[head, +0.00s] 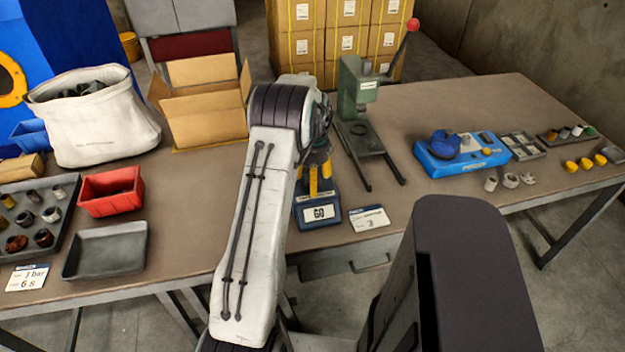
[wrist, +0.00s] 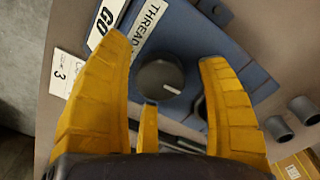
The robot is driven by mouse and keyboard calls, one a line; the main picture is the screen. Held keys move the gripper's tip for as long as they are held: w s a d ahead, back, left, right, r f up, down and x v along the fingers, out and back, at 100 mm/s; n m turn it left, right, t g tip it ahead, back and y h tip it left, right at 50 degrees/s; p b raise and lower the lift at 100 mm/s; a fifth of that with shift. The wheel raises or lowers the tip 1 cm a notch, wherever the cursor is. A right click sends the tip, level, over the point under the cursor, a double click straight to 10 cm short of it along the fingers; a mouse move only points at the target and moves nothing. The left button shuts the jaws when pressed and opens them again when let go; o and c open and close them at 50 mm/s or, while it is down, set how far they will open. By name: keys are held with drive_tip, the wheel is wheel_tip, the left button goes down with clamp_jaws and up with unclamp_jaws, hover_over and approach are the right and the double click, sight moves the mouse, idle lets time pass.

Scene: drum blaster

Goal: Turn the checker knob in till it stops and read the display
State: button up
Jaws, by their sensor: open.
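The blue thread checker (head: 330,217) stands near the table's front edge, partly hidden by my arm in the head view. Its white display (head: 320,213) reads "GO"; part of it also shows in the wrist view (wrist: 104,22). The dark round checker knob (wrist: 159,79) has a white pointer line and sits beside the "THREAD" label (wrist: 150,22). My gripper (wrist: 165,48) is open, its yellow fingers on either side of the knob in the picture, with clear gaps. I cannot tell how far above the knob they are. In the head view, my gripper (head: 322,180) is over the checker.
A card (head: 369,218) marked 3 lies right of the checker. A green press (head: 358,100) with a red-knobbed lever stands behind. A blue fixture (head: 462,154) and small parts are at right. A red bin (head: 111,191) and grey tray (head: 106,250) are at left.

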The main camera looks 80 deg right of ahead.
wheel_tip(320, 180, up, 12)
idle(0.6)
idle(0.8)
